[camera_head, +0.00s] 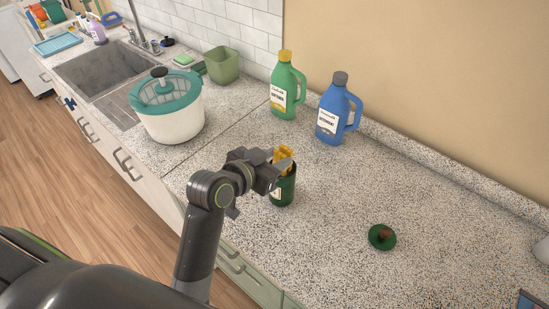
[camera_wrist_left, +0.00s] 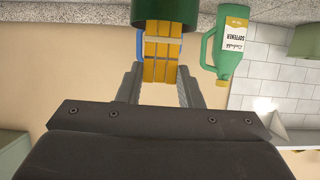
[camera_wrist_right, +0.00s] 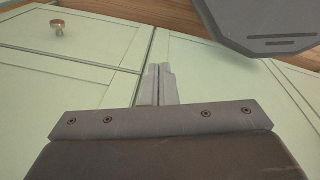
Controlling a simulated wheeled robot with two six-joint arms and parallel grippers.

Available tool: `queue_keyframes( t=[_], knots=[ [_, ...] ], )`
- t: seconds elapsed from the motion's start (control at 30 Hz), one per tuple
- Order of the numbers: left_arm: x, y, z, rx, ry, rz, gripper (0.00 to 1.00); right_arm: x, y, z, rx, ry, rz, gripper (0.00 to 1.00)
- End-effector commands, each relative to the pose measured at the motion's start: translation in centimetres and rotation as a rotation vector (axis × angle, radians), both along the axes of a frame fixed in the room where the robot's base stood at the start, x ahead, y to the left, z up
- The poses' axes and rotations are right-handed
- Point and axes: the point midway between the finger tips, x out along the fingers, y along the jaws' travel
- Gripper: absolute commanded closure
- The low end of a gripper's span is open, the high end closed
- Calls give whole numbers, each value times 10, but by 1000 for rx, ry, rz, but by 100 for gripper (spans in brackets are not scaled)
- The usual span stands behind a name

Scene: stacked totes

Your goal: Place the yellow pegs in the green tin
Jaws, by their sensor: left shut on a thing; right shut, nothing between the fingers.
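The green tin (camera_head: 285,192) stands upright on the counter, and its dark green rim shows at the top of the left wrist view (camera_wrist_left: 163,14). A bunch of several yellow pegs (camera_head: 283,154) stands at the tin's mouth. In the left wrist view the pegs (camera_wrist_left: 161,52) reach into the tin at one end, with a pale band across them. My left gripper (camera_wrist_left: 160,84) is shut on the outer end of the pegs, beside the tin's mouth. The fingers partly hide behind the wrist in the head view. My right gripper (camera_wrist_right: 160,84) is shut and empty before the green cabinet fronts.
A green lid with a brown knob (camera_head: 382,238) lies on the counter right of the tin. A green bottle (camera_head: 284,91) and a blue bottle (camera_head: 335,112) stand behind. A white pot with teal lid (camera_head: 168,112) stands left, near the sink (camera_head: 92,66). The right counter is mostly clear.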

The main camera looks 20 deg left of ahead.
Motion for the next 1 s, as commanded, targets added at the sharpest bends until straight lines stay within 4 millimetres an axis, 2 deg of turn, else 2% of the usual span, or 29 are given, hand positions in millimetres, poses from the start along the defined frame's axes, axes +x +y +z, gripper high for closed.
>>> queue_keyframes(
  t=[0.07, 0.37, 0.4, 0.6, 1.0],
  knots=[
    [0, 0, -7, 1, -1, 0, 90, 0, 0, -8, 0, 0, 0, 100],
    [0, 0, -7, 0, -1, 0, 90, 0, 0, -8, 0, 0, 0, 100],
    [0, 0, -7, 0, 0, 0, 66, 0, 0, -8, 0, 0, 0, 100],
    [0, 0, -7, 0, 0, 0, 42, 0, 0, -8, 0, 0, 0, 100],
    [0, 0, -7, 0, 0, 0, 42, 0, 0, -8, 0, 0, 0, 100]
  ],
)
